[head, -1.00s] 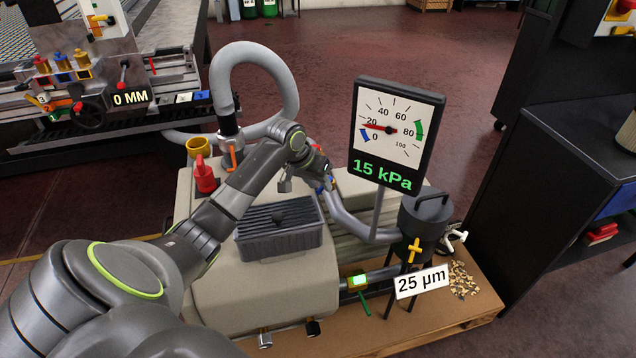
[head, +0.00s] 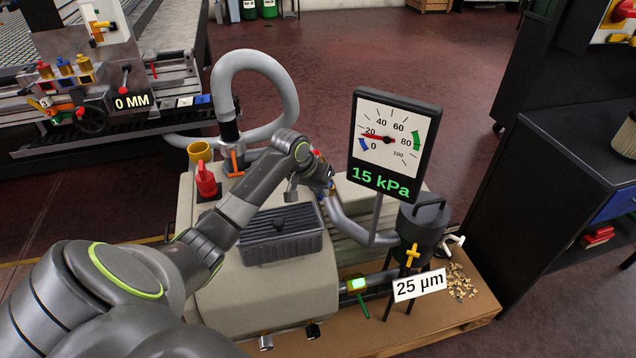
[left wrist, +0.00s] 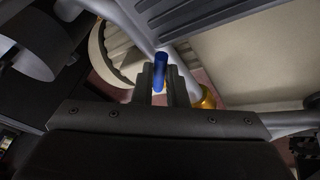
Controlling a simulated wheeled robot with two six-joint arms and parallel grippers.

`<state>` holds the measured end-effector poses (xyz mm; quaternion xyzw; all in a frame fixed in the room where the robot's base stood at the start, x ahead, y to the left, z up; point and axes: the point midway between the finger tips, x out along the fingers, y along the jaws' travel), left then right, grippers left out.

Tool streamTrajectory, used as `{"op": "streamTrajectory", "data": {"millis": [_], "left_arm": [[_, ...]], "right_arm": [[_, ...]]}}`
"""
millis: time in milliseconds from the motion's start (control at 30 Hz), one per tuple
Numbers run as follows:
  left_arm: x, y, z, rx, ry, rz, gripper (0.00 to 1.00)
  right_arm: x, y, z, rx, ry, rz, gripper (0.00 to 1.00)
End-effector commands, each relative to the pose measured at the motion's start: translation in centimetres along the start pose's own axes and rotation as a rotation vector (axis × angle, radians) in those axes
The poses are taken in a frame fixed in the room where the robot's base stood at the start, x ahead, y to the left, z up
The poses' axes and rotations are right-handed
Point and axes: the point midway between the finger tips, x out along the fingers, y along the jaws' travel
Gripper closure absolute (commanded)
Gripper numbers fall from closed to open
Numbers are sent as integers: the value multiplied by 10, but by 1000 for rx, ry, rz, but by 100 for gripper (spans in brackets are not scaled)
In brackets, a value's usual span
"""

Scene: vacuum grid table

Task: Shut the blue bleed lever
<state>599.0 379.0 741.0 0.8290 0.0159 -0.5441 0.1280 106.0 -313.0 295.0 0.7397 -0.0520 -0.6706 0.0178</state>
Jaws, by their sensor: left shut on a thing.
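The blue lever (left wrist: 160,72) shows in the left wrist view as a short blue handle with a rounded end. It lies between the two dark fingers of my left gripper (left wrist: 161,82), which are shut on it. A brass fitting (left wrist: 207,97) is just to its right. In the head view my left gripper (head: 322,182) reaches over the pump, beside the grey pipe (head: 345,222). The lever is mostly hidden there by the gripper. The gauge (head: 394,143) reads 15 kPa. My right gripper is in neither view.
A black filter canister (head: 424,222) with a yellow handle stands right of the pipe. A ribbed dark box (head: 282,233), a red knob (head: 206,181) and an orange lever (head: 234,163) sit near my left arm. Open floor lies behind the pump.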

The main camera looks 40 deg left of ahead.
Motion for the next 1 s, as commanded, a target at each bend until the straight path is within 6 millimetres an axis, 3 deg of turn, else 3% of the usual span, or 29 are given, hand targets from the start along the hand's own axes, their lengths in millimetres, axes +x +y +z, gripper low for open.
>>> {"op": "streamTrajectory", "data": {"millis": [33, 533, 1000], "left_arm": [[-6, 4, -2, -20, 3, -6, 100], [-2, 18, -2, -245, 52, -100, 100], [3, 18, -1, -285, 66, -119, 100]], "right_arm": [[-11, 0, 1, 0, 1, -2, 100], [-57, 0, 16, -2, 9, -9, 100], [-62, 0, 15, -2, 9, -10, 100]]}}
